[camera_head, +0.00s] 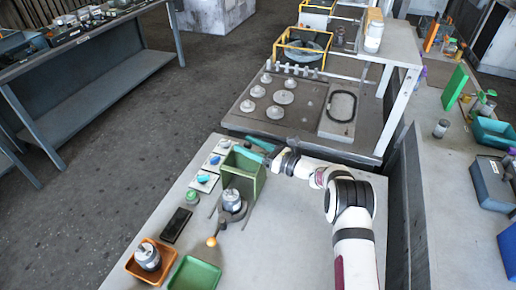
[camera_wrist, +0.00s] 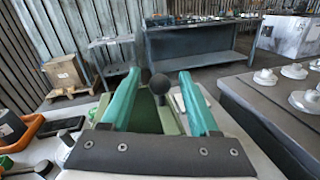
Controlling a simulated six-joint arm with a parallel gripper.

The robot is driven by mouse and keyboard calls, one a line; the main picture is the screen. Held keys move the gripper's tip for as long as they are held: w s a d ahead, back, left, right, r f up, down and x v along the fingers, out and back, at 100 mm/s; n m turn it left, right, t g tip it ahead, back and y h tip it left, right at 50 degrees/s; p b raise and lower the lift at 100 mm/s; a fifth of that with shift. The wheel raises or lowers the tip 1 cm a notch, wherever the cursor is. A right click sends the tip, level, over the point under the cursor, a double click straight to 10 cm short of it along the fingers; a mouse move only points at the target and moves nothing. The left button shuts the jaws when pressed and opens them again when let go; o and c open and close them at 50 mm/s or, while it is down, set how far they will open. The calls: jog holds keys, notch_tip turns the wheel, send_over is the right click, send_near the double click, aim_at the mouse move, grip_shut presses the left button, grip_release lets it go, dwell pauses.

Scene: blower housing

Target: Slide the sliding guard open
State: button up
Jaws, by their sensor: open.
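The sliding guard is a green box-shaped cover (camera_head: 244,174) on the table in the head view, at the far end of two thin rails. A grey cylindrical part (camera_head: 232,200) stands in front of its near side. In the wrist view the green guard (camera_wrist: 146,112) lies below and between my fingers, with a dark ball knob (camera_wrist: 159,84) in the gap. My gripper (camera_head: 258,148) has teal fingers and is at the guard's far upper edge. The wrist view shows my gripper (camera_wrist: 159,74) open, fingers on either side of the knob. Whether either finger touches it I cannot tell.
Switch plates (camera_head: 204,182), a green button (camera_head: 192,197) and a black device (camera_head: 176,225) line the left. An orange tray (camera_head: 131,268) holding a part, a green tray (camera_head: 195,274) and an orange ball knob (camera_head: 212,241) are nearer. A dark bench (camera_head: 300,112) stands beyond.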

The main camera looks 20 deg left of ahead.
jog(key=s+d, duration=0.3)
jog(key=d, duration=1.2)
jog(key=s+d+r+n+g+h, duration=0.1)
jog(key=s+r+n+g+h, duration=0.35)
jog(key=s, duration=0.55)
jog(key=s+d+r+n+g+h, duration=0.1)
jog(key=s+d+r+n+h, duration=0.15)
jog(key=s+r+n, duration=0.5)
jog(key=s+d+f+n+t+h, duration=0.1)
jog(key=s+d+h, duration=0.3)
jog(key=s, duration=0.6)
jog(key=s+d+f+n+t+h, duration=0.1)
jog(key=s+d+n+h, duration=0.3)
jog(key=s+d, duration=0.4)
jog(key=shift+s+f+h, duration=0.2)
jog(key=shift+s+h, duration=0.2)
jog(key=shift+s, duration=0.6)
